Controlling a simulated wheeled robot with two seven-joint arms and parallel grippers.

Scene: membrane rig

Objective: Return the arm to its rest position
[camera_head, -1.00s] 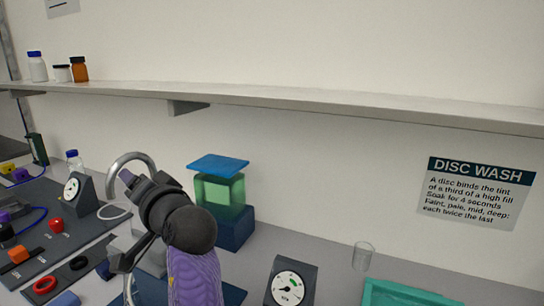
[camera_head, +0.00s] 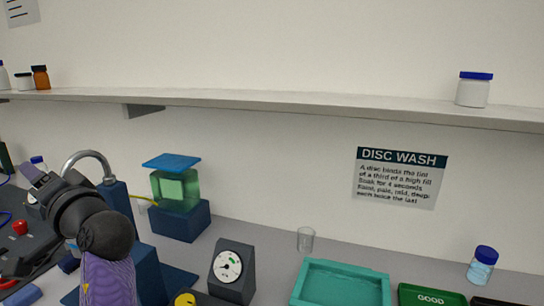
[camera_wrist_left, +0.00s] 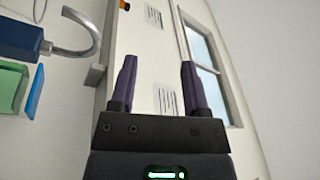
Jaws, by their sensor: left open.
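My left gripper (camera_head: 32,175) is at the left of the head view, at the end of my raised dark arm with a purple sleeve. In the left wrist view its two purple fingers (camera_wrist_left: 158,80) stand apart with nothing between them. It points up toward the wall, clear of the bench. In the head view a curved metal spout (camera_head: 88,155) rises just behind the arm. The arm hides part of the bench and the spout's base. My right gripper does not show.
A green block with a blue lid (camera_head: 175,188) stands on a blue base. A dial gauge (camera_head: 230,268), a clear glass (camera_head: 305,239), a teal tray (camera_head: 342,268), a green GOOD tray (camera_head: 432,295) and a blue-capped bottle (camera_head: 482,265) line the bench. A shelf (camera_head: 280,102) runs above.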

